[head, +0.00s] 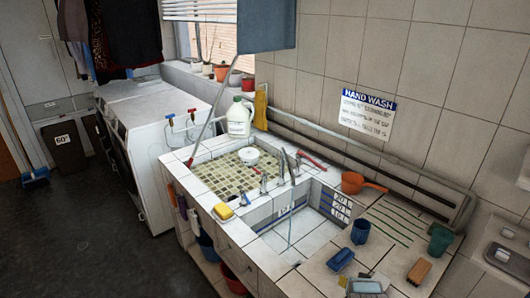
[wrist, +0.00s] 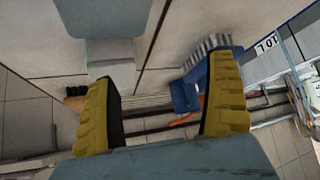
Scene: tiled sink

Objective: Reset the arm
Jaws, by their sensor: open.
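My gripper (wrist: 162,85) shows in the wrist view with its two yellow ridged fingers wide apart. Nothing is held between them. Light tiles with dark joints lie beyond the fingers. A blue brush with pale bristles (wrist: 210,52) shows beside and partly behind the right finger. Part of an orange scoop (wrist: 186,119) shows between the fingers, farther off.
The tiled counter has a sink basin (head: 300,238) with level labels. A blue cup (head: 361,231), a green cup (head: 440,240) and a brown block (head: 419,271) stand to its right. A white jug (head: 239,117) stands at the back. Pipes (head: 375,162) run along the wall.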

